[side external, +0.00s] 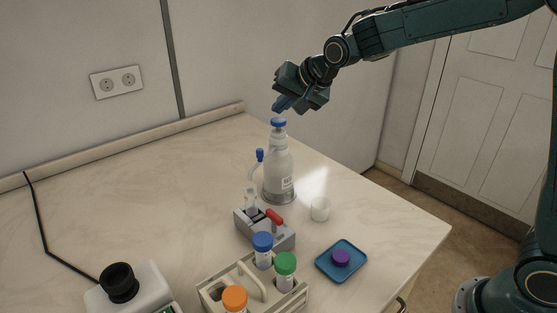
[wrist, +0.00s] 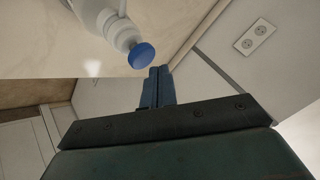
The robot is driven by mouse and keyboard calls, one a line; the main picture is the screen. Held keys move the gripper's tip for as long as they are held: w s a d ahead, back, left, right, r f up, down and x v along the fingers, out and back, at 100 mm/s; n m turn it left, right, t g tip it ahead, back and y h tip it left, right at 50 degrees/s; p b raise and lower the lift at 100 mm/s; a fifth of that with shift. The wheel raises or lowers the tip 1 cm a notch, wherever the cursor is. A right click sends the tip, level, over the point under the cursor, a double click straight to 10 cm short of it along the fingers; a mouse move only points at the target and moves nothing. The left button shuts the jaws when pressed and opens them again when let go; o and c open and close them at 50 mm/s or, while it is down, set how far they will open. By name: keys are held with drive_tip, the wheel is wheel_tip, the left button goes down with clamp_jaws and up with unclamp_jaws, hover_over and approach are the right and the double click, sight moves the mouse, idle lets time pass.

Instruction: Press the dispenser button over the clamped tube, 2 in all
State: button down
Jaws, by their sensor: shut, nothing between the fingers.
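The dispenser bottle (side external: 279,172) stands upright on the table, with a blue button (side external: 278,122) on top and a side spout with a blue tip (side external: 259,154). A clear tube (side external: 250,198) stands upright in the grey clamp block (side external: 262,230) with a red lever, below the spout. My gripper (side external: 279,106) is shut and empty, a little above the button and apart from it. In the wrist view the shut blue fingers (wrist: 158,84) show beside the blue button (wrist: 141,55) and the bottle's neck (wrist: 120,36).
A rack (side external: 215,291) in front holds tubes with blue, green and orange caps. A small white cup (side external: 320,209) and a blue tray (side external: 333,271) with a purple cap (side external: 341,257) are at right. A white device (side external: 132,290) stands front left.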

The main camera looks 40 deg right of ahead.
sight(282, 122)
drive_tip(key=shift+f, duration=1.3)
idle(1.4)
drive_tip(key=shift+r, duration=1.3)
drive_tip(key=shift+r, duration=0.15)
drive_tip(key=shift+r, duration=2.35)
idle(1.0)
drive_tip(key=shift+r, duration=1.9)
